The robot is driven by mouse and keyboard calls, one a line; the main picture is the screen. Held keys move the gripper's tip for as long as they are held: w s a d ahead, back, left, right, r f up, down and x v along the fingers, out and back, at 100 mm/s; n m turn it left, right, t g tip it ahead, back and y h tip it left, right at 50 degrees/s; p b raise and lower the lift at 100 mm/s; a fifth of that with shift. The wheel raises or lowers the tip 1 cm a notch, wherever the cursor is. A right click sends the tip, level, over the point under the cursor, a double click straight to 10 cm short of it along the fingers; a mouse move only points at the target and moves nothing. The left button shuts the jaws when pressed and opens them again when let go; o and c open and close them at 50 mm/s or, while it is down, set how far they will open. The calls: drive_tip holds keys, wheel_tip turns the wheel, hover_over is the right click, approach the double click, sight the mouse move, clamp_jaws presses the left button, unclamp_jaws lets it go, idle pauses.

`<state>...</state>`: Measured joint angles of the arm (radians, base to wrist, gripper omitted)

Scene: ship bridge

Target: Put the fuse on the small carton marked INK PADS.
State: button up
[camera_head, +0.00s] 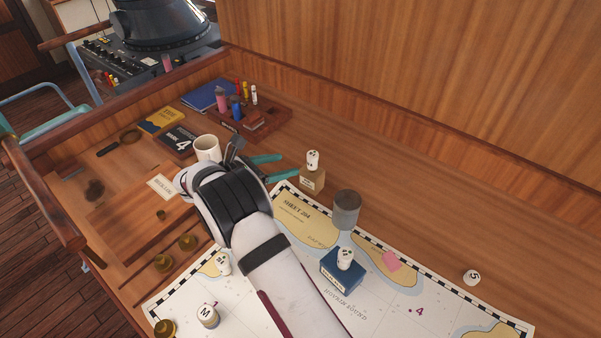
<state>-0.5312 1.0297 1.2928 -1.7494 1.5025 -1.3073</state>
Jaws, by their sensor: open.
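Several short white cylinders with dark marks are in view; I cannot tell which is the fuse. One cylinder (313,158) stands on a small brown carton (312,181), and one (345,257) stands on a blue box (338,276). Another cylinder (222,264) and one marked M (208,316) are on the chart, left of my arm. One marked 5 (472,278) is at the right. The print on the carton and box is too small to read. My gripper (236,147) is open beside the white mug, mostly hidden behind my wrist, left of the brown carton.
Teal-handled pliers (265,159) lie beside my gripper, near the mug (207,148). A grey cylinder (346,208) stands between the brown carton and the blue box. A chart (440,312) covers the front desk. Brass weights (164,262) are at the left. A wooden panel rises behind.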

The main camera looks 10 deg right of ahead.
drive_tip(key=s+d+r+m+g+y, duration=0.2)
drive_tip(key=s+d+r+m+g, duration=0.15)
drive_tip(key=s+m, duration=0.35)
drive_tip(key=s+d+r+m+g+y, duration=0.25)
drive_tip(key=s+d+m, duration=0.2)
drive_tip(key=s, duration=0.55)
drive_tip(key=s+d+r+m+g+y, duration=0.2)
drive_tip(key=s+d+r+m, duration=0.15)
drive_tip(key=s+m, duration=0.4)
drive_tip(key=s+a+m+y, duration=0.3)
drive_tip(key=s+m, duration=0.2)
drive_tip(key=s, duration=0.3)
drive_tip(key=s+a+f+m+y, duration=0.1)
drive_tip(key=s+a+m+y, duration=0.2)
drive_tip(key=s+m, duration=0.3)
drive_tip(key=s+a, duration=0.1)
drive_tip(key=s, duration=0.2)
